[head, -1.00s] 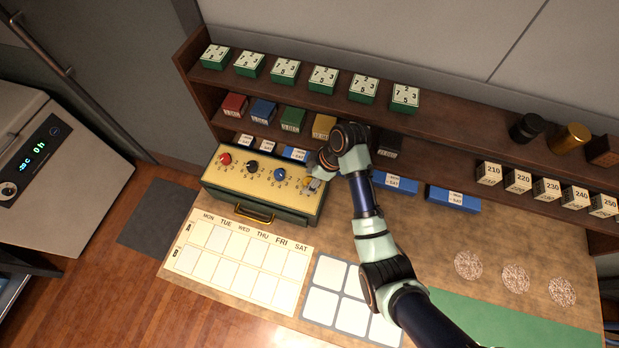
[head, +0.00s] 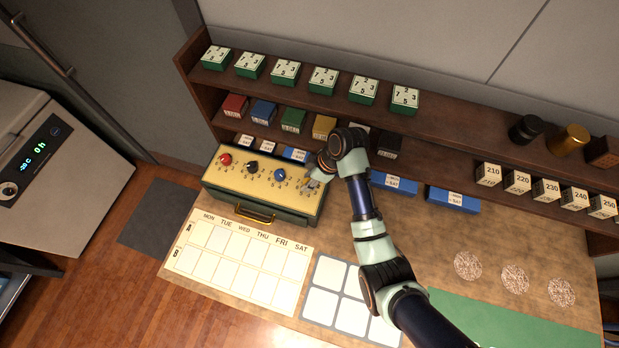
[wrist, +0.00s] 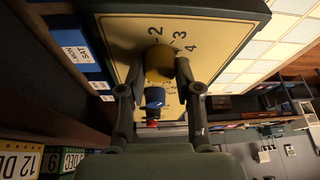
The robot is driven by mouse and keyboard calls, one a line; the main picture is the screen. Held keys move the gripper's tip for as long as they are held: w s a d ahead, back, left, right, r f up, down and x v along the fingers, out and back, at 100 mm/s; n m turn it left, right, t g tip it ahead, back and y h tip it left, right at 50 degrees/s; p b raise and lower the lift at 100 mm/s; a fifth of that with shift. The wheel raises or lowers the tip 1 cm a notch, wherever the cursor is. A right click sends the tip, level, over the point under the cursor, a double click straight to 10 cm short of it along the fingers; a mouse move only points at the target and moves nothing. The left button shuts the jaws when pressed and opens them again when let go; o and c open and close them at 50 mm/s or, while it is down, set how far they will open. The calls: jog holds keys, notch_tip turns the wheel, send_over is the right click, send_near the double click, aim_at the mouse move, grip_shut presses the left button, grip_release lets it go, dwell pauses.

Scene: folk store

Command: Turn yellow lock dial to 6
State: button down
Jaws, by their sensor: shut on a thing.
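The lock box (head: 262,190) has a cream top with a row of red, black and blue dials and a yellow one at its right end. The yellow dial (wrist: 158,64) sits between my gripper's fingers in the wrist view, with the numbers 2, 3 and 4 printed around it. My gripper (head: 313,184) is shut on the yellow dial from above. In the head view it covers most of that dial. I cannot tell which number the dial points to. The blue dial (head: 279,174) stands just left of it.
A brass drawer handle (head: 254,213) is on the box's front. A shelf (head: 450,150) with blocks and boxes stands close behind. A blue day box (head: 393,184) lies right of my gripper. A calendar sheet (head: 238,258) lies flat in front.

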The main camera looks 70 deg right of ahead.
jog(key=m+p, duration=0.1)
jog(key=p, duration=0.1)
jog(key=m+h+p, duration=0.1)
jog(key=m+p, duration=0.1)
jog(key=shift+a+r, duration=0.1)
jog(key=shift+r, duration=0.2)
jog(key=m+h+p, duration=0.2)
jog(key=m+p, duration=0.2)
jog(key=m, duration=0.1)
jog(key=shift+a, duration=0.1)
jog(key=m+g+h+p, duration=0.1)
jog(key=m+p, duration=0.1)
jog(key=m, duration=0.1)
jog(key=shift+w+f, duration=0.1)
jog(key=shift+f+m+g+h+p, duration=0.1)
jog(key=shift+m+g+h+p, duration=0.25)
jog(key=shift+m, duration=0.75)
jog(key=shift+f+m+g+h+p, duration=0.15)
jog(key=shift+m+g+p, duration=0.3)
jog(key=shift+m, duration=0.65)
jog(key=c, duration=0.8)
grip_release()
